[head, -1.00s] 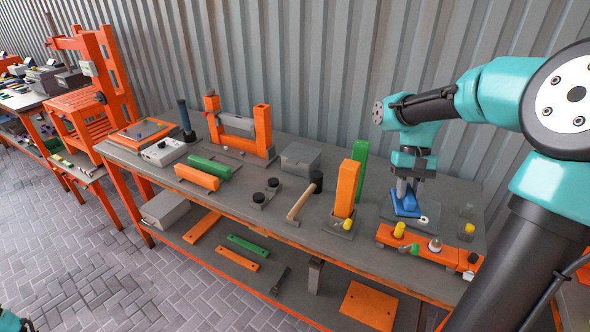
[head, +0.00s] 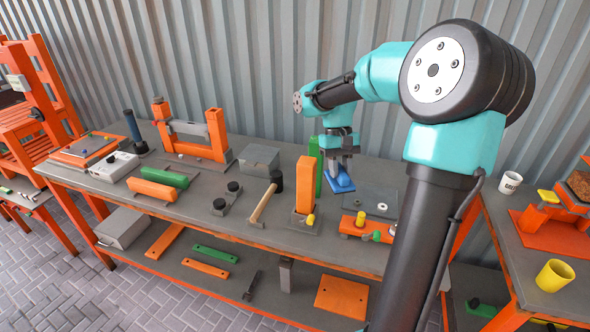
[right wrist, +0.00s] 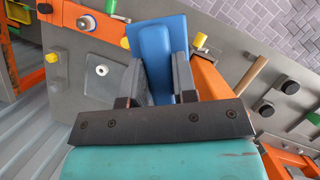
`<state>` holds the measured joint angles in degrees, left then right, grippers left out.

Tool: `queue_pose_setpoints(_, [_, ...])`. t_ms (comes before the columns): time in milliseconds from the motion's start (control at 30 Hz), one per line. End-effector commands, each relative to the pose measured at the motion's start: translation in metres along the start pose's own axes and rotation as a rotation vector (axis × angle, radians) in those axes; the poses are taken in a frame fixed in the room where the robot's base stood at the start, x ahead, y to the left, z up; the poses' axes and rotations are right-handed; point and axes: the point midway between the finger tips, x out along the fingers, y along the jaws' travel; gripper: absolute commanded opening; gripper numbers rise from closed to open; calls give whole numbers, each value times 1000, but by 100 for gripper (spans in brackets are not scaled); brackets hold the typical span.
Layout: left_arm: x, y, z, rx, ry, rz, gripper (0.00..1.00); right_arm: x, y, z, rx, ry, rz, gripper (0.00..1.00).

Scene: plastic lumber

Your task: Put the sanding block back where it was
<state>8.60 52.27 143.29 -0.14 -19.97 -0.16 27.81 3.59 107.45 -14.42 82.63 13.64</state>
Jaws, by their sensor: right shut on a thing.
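The sanding block is a blue block (head: 341,181) held in my right gripper (head: 340,168). The gripper hangs pointing down above the workbench, just right of the upright orange and green posts. In the right wrist view the blue block (right wrist: 158,50) sits between the two dark fingers (right wrist: 162,78), which are shut on it. A grey plate (head: 368,199) with a small white ring (head: 382,206) lies on the bench to the right of the block; no block is on it. My left gripper is not in view.
An upright orange post (head: 305,186) and a green post (head: 329,160) stand close left of the gripper. An orange rail (head: 352,226) with yellow knobs is at the bench's front. A hammer (head: 264,203) lies further left. A second table (head: 500,220) with a yellow mug (head: 553,276) is at right.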

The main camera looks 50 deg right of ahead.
Motion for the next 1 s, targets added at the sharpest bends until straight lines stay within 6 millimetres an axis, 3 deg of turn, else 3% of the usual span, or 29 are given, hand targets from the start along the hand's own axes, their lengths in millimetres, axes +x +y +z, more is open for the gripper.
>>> queue_pose_setpoints(300, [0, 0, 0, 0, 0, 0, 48, -59, 26, -86, -333, 1, 140, 4])
queue_pose_setpoints(467, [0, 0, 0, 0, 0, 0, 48, -93, 23, -128, -544, 1, 227, 4])
queue_pose_setpoints(733, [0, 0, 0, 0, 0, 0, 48, -138, -22, -199, -945, 0, 393, 4])
queue_pose_setpoints(1000, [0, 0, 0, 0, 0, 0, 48, -147, -54, -249, -1276, -2, 529, 4])
